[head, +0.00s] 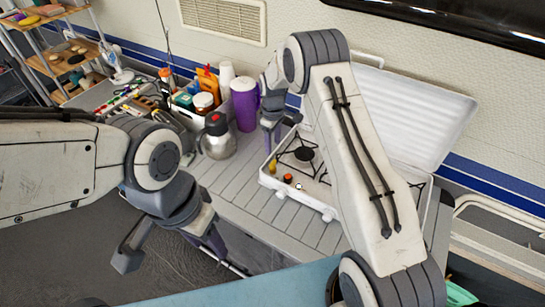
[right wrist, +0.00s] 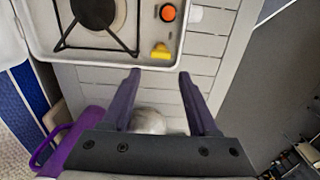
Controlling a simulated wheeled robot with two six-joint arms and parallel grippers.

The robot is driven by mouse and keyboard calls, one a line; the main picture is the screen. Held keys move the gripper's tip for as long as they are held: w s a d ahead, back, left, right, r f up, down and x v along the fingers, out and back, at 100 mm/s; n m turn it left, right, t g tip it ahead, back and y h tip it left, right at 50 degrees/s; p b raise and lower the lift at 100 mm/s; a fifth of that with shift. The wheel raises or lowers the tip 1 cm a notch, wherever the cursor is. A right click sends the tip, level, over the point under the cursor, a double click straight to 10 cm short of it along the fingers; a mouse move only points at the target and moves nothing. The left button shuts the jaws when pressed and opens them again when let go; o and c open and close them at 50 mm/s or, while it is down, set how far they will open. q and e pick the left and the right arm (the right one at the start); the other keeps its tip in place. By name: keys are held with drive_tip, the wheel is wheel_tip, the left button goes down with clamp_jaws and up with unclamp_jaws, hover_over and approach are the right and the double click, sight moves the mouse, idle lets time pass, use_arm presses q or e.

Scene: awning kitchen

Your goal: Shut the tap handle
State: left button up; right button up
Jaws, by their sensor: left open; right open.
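A small yellow handle (head: 273,166), the only tap-like part I can make out, sits at the left front corner of the white camping stove (head: 310,203). In the right wrist view the yellow handle (right wrist: 160,52) lies just beyond the gap between my right fingertips, apart from them. My right gripper (right wrist: 158,76) is open and empty; in the head view it (head: 277,133) hangs over the counter, left of the stove. My left gripper (head: 213,242) is open, low at the counter's front edge, away from the stove.
An orange knob (head: 287,178) is beside the handle, with a white knob (head: 298,187) beyond it. A steel jug (head: 218,138) and purple pitcher (head: 245,103) stand left of the stove. The raised stove lid (head: 430,115) is behind my right arm. The counter front (head: 250,205) is clear.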

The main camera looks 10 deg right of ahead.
sight(273, 162)
wheel_tip(273, 162, down, 8)
drive_tip(key=p, duration=0.3)
drive_tip(key=shift+f, duration=0.55)
clamp_jaws()
